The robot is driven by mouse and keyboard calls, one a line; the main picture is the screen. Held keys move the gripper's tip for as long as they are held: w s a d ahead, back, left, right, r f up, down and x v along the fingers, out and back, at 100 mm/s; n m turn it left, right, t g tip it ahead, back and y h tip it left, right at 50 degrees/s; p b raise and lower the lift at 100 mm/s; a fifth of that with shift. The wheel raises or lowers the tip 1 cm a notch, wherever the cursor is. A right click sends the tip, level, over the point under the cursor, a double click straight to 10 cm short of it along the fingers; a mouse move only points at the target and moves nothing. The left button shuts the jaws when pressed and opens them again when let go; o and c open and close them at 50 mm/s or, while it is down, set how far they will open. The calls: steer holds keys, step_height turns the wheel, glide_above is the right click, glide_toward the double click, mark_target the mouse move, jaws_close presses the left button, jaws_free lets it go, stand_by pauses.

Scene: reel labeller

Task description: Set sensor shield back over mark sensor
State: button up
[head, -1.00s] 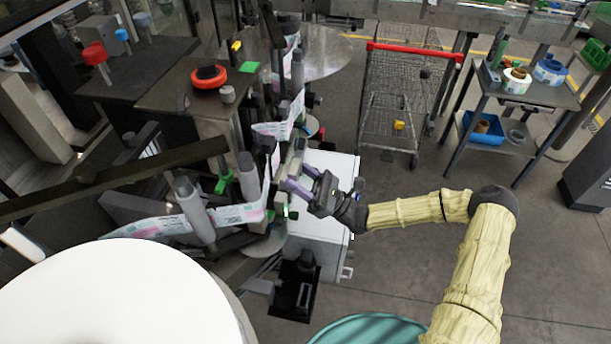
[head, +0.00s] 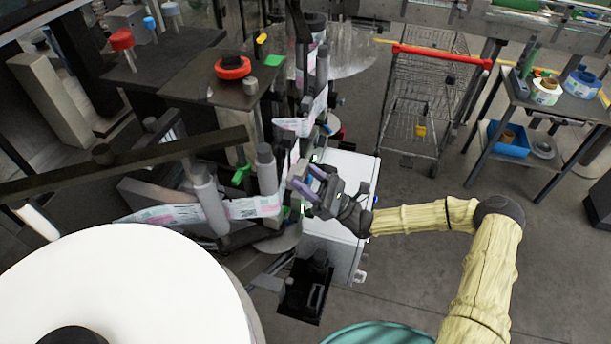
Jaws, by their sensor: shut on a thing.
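My gripper (head: 304,184) is at the right side of the labeller, level with the printed label web (head: 250,206). Its purple-grey fingers point left towards the machine. It is shut on a small pale grey piece, the sensor shield (head: 297,172), which is mostly hidden by the fingers. The shield is close to the end of the web and the grey roller (head: 267,170); I cannot tell whether it touches anything there. The mark sensor cannot be made out clearly behind the gripper and shield.
A large white reel (head: 130,290) fills the lower left. A white cabinet (head: 335,238) stands below my gripper. A wire cart with a red handle (head: 440,57) and a side table (head: 555,95) stand at the back right.

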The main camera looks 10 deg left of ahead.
steer(key=shift+f+b, duration=0.3)
steer(key=shift+f, duration=0.45)
steer(key=shift+f+b, duration=1.15)
steer(key=shift+f, duration=0.7)
steer(key=shift+d, duration=0.1)
steer(key=shift+r+p, duration=0.35)
steer(key=shift+p, duration=0.05)
steer(key=shift+f, duration=0.15)
steer(key=shift+r, duration=0.25)
